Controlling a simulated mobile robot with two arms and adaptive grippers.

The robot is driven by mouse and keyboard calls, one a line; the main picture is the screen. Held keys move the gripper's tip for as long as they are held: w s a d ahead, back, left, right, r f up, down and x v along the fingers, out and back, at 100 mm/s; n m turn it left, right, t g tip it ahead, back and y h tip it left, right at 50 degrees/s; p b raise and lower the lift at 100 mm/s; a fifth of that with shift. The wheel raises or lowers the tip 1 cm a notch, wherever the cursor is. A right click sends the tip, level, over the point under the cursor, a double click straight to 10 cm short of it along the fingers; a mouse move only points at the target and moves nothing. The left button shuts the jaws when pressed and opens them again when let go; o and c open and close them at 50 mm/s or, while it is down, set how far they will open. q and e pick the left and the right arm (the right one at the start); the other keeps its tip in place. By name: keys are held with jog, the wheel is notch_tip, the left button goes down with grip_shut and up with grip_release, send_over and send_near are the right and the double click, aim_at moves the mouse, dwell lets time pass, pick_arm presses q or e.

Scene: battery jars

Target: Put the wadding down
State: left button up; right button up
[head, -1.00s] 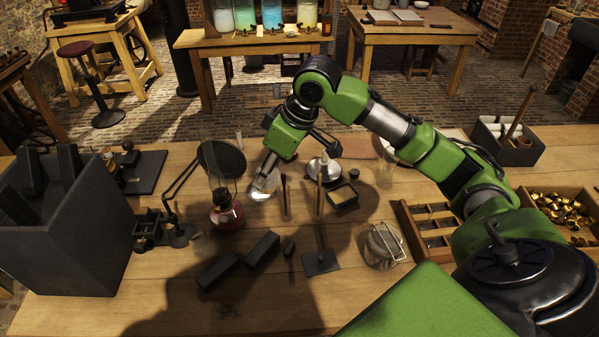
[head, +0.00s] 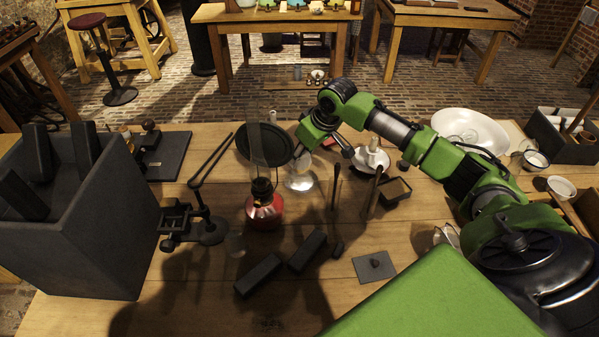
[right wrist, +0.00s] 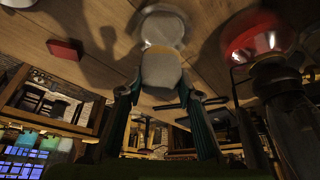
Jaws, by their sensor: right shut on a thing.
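My right gripper (right wrist: 161,84) is shut on a pale, rounded lump, the wadding (right wrist: 161,67), which sits between its fingertips in the right wrist view. Another white, rounded shape (right wrist: 163,28) shows just beyond it; I cannot tell whether they touch. In the head view a whitish, partly see-through shape (head: 299,178) is at the gripper's end, just right of the red lamp (head: 264,212). The gap to the table is hard to judge. My left gripper is not in view.
A dark disc (head: 264,145) stands behind the lamp. A white candle holder (head: 371,158), upright sticks and a dark tray (head: 395,192) are to the right. Black blocks (head: 258,275) lie in front. A big dark box (head: 105,235) fills the left. Bare wood shows at the front.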

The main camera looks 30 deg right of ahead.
aim_at(301, 170)
jog(key=shift+f, duration=0.45)
notch_tip(301, 170, down, 5)
jog(key=shift+r+p, duration=0.2)
jog(key=shift+p, duration=0.1)
jog(key=shift+f, duration=0.3)
jog(key=o, duration=1)
pick_arm(q)
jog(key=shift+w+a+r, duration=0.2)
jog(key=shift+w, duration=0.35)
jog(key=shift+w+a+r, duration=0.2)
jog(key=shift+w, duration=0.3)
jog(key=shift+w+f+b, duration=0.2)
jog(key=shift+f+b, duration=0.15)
jog(key=shift+b, duration=0.05)
pick_arm(e)
jog(key=v, duration=1.2)
